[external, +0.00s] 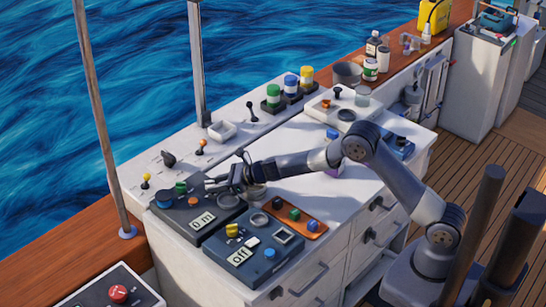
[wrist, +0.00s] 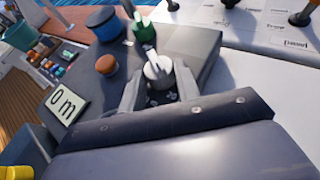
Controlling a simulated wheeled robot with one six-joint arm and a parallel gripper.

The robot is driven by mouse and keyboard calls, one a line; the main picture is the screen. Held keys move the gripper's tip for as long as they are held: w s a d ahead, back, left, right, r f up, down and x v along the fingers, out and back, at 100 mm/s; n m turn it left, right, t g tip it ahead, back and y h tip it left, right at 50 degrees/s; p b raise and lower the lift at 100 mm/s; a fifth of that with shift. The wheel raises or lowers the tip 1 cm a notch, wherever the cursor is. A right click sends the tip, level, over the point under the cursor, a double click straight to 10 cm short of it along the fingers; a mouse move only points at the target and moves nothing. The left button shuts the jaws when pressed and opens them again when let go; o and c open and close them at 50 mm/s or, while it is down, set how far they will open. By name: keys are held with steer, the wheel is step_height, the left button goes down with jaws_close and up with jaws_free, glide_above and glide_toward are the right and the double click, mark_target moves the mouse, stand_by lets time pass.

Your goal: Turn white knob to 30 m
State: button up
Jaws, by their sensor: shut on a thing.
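The white knob (wrist: 158,68) sits on a dark grey control panel (external: 222,220), with its pale raised ridge pointing away from me in the wrist view. My gripper (wrist: 159,84) is shut on it, one finger on each side.
On the panel are an orange knob (wrist: 106,64), a blue knob (wrist: 104,23) and a green knob (wrist: 144,30). A second dark panel (external: 255,250) with a yellow knob (external: 232,230) stands in front. Small levers (external: 201,147) line the ledge behind.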

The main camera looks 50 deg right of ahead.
steer(key=shift+r, duration=0.1)
steer(key=o, duration=1)
steer(key=shift+c, duration=0.2)
steer(key=shift+s+d+r+b, duration=0.15)
steer(key=shift+s+d+b, duration=0.2)
steer(key=shift+s+d, duration=0.15)
steer(key=b+v, duration=0.2)
steer(key=v, duration=0.7)
steer(key=shift+s+r+b, duration=0.2)
steer(key=shift+b, duration=0.1)
